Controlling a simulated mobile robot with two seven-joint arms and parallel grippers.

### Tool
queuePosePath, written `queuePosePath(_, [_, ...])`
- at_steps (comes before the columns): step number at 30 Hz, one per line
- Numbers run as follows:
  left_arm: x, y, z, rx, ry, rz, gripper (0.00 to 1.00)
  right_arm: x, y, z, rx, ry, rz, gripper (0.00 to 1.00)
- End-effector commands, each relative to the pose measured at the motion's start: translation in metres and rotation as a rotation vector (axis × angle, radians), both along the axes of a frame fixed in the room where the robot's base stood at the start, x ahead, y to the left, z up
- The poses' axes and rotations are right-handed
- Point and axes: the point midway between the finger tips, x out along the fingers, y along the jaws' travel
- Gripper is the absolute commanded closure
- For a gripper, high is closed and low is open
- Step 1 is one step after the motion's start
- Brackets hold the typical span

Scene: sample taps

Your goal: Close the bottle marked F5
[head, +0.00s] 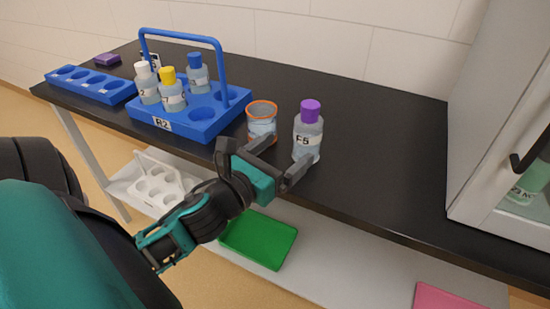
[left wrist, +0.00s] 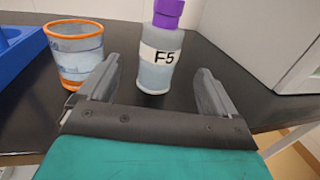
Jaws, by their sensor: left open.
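The bottle marked F5 (head: 308,133) stands upright on the black bench near its front edge. It is clear with a white label, and a purple cap (head: 310,110) sits on its top. In the left wrist view the bottle (left wrist: 157,70) is ahead of the fingers, roughly between them, with its cap (left wrist: 168,10) cut by the top edge. My left gripper (head: 285,160) is open and empty, just in front of the bottle at the bench edge. I cannot tell whether the cap is tight. My right gripper is not in view.
An orange-rimmed beaker (head: 262,122) stands close left of the bottle, near my left finger. A blue rack (head: 205,125) marked R2 holds three capped bottles. A cabinet (head: 490,120) stands at right. The bench between bottle and cabinet is clear.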

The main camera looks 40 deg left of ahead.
Motion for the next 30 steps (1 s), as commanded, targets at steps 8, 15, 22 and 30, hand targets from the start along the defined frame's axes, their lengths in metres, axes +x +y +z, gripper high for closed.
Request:
queuePosePath(8, [-0.020, 0.000, 0.000, -0.001, 0.000, 0.001, 0.08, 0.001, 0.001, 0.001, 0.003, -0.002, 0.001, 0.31])
queuePosePath(15, [-0.021, 0.000, 0.000, 0.000, 0.000, 0.001, 0.08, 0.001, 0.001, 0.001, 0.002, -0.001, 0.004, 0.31])
queuePosePath(22, [-0.021, 0.000, 0.000, 0.000, 0.000, 0.000, 0.08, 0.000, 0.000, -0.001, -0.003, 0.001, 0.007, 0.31])
queuePosePath(30, [-0.021, 0.000, 0.000, 0.000, 0.000, 0.000, 0.08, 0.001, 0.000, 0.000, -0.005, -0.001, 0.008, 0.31])
